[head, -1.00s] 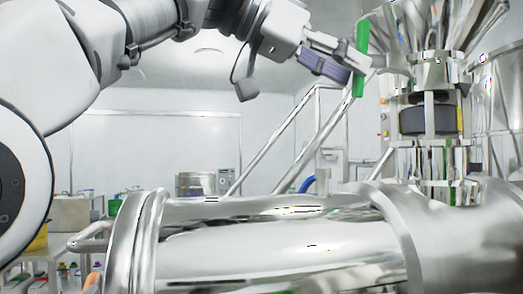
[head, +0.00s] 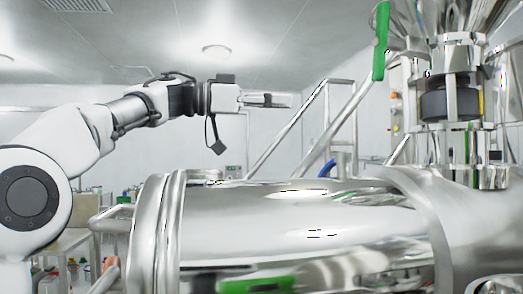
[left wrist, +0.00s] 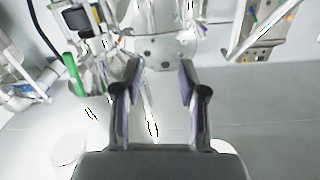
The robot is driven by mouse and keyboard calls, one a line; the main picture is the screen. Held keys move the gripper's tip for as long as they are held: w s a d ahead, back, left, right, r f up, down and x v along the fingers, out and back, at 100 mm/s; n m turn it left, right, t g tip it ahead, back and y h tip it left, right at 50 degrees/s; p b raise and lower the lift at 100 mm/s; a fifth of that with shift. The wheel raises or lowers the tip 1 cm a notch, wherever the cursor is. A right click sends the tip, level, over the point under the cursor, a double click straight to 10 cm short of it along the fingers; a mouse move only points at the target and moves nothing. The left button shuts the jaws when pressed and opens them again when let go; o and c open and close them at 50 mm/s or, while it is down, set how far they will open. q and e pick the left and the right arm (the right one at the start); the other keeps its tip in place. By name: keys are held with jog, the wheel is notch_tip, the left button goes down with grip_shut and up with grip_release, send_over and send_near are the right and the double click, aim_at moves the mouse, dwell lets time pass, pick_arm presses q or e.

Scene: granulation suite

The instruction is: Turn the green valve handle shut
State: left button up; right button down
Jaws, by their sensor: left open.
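The green valve handle (head: 381,42) stands nearly upright at the upper right of the head view, on the left side of the steel valve assembly. It also shows in the left wrist view (left wrist: 75,74), left of the fingers. My left gripper (head: 288,100) is open and empty, pointing right, to the left of the handle and lower in the picture, clearly apart from it. In the left wrist view both fingers (left wrist: 160,72) are spread with nothing between them. My right gripper is not in view.
A large shiny steel vessel (head: 290,222) fills the lower part of the head view, with a green patch on its surface. A dark band (head: 450,104) sits in the steel column at right. Metal stair rails (head: 296,128) stand behind my gripper.

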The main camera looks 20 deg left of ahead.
pick_arm(q)
jog(key=w+a+f+t+b, duration=0.1)
jog(key=w+a+f+t, duration=0.2)
jog(key=w+a+f, duration=0.3)
notch_tip(320, 180, down, 3)
jog(key=shift+w+a+r+n, duration=0.15)
jog(key=shift+w+a+n, duration=0.2)
jog(key=shift+w, duration=0.8)
jog(key=shift+o, duration=0.4)
